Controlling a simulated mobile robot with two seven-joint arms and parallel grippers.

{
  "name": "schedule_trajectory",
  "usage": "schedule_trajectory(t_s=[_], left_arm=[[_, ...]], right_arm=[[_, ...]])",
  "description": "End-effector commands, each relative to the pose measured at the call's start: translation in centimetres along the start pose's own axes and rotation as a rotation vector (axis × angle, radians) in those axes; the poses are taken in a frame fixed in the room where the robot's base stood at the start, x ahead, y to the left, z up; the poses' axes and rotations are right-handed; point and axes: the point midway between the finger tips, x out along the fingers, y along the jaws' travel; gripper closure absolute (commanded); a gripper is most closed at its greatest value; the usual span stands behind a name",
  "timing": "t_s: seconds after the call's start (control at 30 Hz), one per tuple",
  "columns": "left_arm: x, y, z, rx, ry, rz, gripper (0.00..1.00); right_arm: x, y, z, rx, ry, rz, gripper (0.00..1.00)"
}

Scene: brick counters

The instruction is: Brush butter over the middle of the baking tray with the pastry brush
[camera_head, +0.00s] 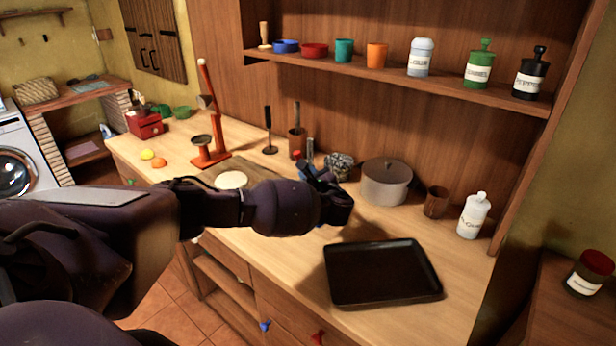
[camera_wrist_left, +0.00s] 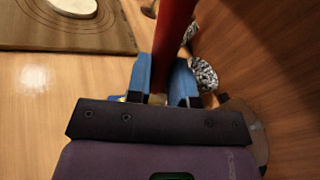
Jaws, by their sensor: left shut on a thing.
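The black baking tray (camera_head: 383,272) lies flat on the front right of the counter, and its inside looks bare. My left gripper (camera_head: 312,172) is over the back middle of the counter, behind and left of the tray. In the left wrist view its blue fingers are shut on a red handle (camera_wrist_left: 174,38), which I take to be the pastry brush's. The bristles cannot be made out; my arm and gripper hide much of it in the head view. I cannot pick out any butter. My right gripper is not in view.
A lidded grey pot (camera_head: 386,183), a brown cup (camera_head: 436,202) and a white bottle (camera_head: 473,216) stand behind the tray. A wooden board (camera_wrist_left: 60,28) with pale round dough (camera_head: 231,180) lies to the left. The shelf (camera_head: 400,82) overhangs the back.

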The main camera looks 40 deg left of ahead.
Motion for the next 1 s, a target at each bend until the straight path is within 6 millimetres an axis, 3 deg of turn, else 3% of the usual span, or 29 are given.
schedule_trajectory(t_s=[0.2,0.53,0.73,1.0], left_arm=[[-0.1,-0.6,1.6,0.001,0.000,0.001,1.00],[-0.2,-1.3,3.5,0.001,0.000,0.000,1.00],[-0.2,-1.4,3.7,0.001,0.000,-0.001,1.00],[-0.2,-1.4,3.7,0.000,0.000,-0.001,1.00]], right_arm=[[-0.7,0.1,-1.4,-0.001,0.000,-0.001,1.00],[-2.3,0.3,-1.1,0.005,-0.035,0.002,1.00],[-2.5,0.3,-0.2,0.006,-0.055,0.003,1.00],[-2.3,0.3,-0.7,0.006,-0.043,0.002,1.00]])
